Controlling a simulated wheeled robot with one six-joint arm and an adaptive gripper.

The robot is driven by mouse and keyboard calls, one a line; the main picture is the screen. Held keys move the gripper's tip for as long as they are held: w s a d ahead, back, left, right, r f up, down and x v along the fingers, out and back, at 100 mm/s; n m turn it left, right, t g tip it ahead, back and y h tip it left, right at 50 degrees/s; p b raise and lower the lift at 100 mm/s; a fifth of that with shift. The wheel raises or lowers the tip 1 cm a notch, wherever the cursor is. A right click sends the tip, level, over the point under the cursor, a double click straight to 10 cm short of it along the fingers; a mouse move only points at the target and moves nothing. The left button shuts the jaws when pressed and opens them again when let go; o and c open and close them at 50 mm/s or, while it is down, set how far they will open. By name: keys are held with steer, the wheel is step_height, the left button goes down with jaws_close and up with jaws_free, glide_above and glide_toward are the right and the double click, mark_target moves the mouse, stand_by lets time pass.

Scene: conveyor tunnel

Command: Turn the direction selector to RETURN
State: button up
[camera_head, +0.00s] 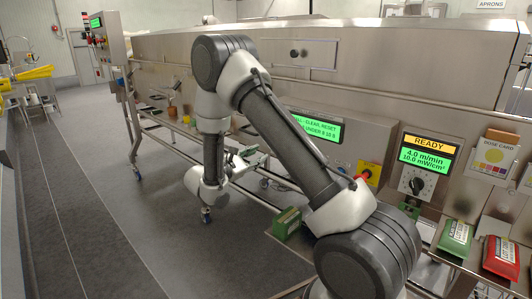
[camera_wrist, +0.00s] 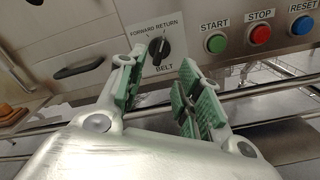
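The direction selector (camera_wrist: 159,48) is a black rotary knob on a pale plate marked FORWARD at left, RETURN at right and BELT below. It sits at the upper middle of the wrist view. I cannot tell for sure which mark its pointer faces. My gripper (camera_wrist: 164,82) is open, with green-padded fingers and nothing between them. The knob lies beyond the fingertips, roughly in line with the gap, and the fingers look apart from it. In the head view my gripper (camera_head: 246,158) is in front of the machine's side; I cannot make out the selector there.
Right of the selector are a green START button (camera_wrist: 216,43), red STOP button (camera_wrist: 260,34) and blue RESET button (camera_wrist: 301,27). A dark handle (camera_wrist: 79,68) is at left. A metal rail (camera_wrist: 270,89) crosses below the panel. A READY display (camera_head: 428,154) stands at right.

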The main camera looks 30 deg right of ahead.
steer(key=shift+v, duration=1.45)
